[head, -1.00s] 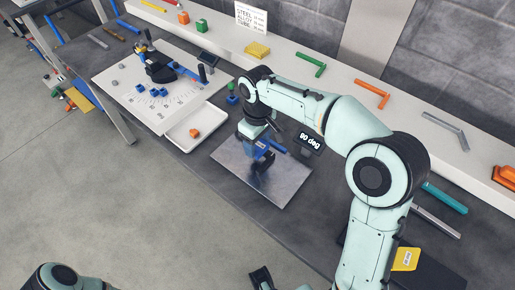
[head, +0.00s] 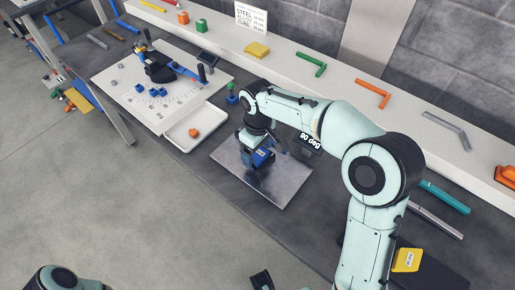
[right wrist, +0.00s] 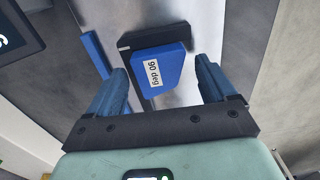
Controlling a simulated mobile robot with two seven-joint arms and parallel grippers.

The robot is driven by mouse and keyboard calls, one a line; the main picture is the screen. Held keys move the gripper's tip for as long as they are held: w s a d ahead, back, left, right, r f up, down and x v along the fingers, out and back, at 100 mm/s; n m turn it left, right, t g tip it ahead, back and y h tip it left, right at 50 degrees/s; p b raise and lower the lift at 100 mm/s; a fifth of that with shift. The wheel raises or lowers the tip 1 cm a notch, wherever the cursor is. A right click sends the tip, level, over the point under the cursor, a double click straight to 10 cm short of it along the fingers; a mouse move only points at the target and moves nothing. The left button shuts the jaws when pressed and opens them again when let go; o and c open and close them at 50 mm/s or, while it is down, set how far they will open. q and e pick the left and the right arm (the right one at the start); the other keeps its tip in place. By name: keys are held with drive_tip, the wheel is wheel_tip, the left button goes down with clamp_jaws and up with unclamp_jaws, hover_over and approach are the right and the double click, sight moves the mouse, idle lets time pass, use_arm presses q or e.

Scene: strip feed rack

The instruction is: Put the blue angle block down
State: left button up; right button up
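The blue angle block (right wrist: 158,72), with a white "90 deg" label, sits between and just beyond the fingertips in the right wrist view. In the head view the block (head: 262,157) is at the grey metal plate (head: 287,182), partly covered by my gripper. My right gripper (right wrist: 160,82) is open, with a gap showing on both sides of the block. In the head view the right gripper (head: 258,160) is low over the plate. A dark piece (head: 262,280) at the bottom edge may be part of my left gripper; its fingers cannot be made out.
A dark "90 deg" display (head: 310,144) stands behind the plate. A blue bar (right wrist: 96,54) lies beside the block. A white tray (head: 193,128) with an orange piece is to the left. A white shelf (head: 340,75) with angled strips runs along the back. The plate's front is clear.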

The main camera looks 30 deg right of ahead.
sight(257, 153)
wheel_tip(257, 153, up, 13)
drive_tip(key=p, duration=0.2)
drive_tip(key=shift+p, duration=0.4)
drive_tip(key=shift+f, duration=0.1)
idle(0.4)
